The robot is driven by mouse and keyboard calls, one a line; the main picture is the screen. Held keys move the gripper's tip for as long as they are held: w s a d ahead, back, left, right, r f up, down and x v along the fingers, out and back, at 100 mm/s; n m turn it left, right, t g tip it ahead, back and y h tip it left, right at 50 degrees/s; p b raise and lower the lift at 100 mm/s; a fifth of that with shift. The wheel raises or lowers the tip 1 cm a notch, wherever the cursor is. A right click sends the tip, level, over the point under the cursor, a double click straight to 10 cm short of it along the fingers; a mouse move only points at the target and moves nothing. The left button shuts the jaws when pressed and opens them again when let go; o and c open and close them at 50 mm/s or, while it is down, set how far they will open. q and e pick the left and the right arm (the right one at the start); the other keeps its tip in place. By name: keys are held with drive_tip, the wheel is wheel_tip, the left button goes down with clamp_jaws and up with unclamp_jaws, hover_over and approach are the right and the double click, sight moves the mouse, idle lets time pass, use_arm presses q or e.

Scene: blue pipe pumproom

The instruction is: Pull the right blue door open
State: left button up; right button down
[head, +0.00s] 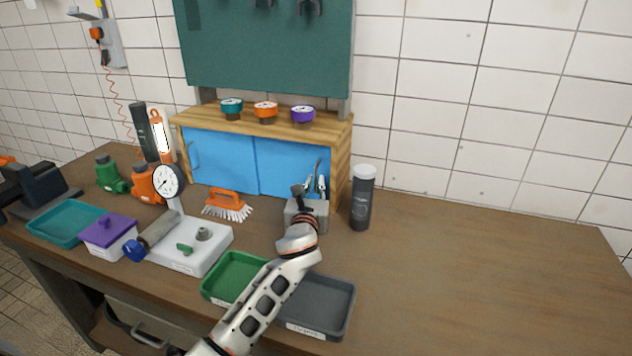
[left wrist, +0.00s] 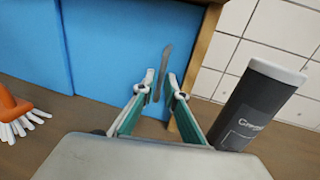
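The right blue door (head: 285,165) of the wooden cabinet is shut, flush beside the left blue door (head: 222,158). It also fills much of the left wrist view (left wrist: 110,60). Its upright grey handle (left wrist: 164,62) is near the door's right edge. My left gripper (left wrist: 163,88) is at the handle, with one fingertip on each side of it and the fingers apart. I see no clear contact. In the head view the left gripper (head: 316,186) is in front of the door's right part and hides its lower corner. My right gripper is in neither view.
A dark grey canister (head: 362,198) stands just right of the cabinet, close to the left gripper. An orange brush (head: 226,204) lies before the left door. Green (head: 232,274) and grey (head: 322,305) trays lie below my arm. The table's right side is clear.

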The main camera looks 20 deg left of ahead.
use_arm(q)
drive_tip(key=shift+w+a, duration=0.1)
drive_tip(key=shift+w, duration=0.85)
drive_tip(key=shift+c, duration=0.3)
clamp_jaws()
drive_tip(key=shift+a, duration=0.1)
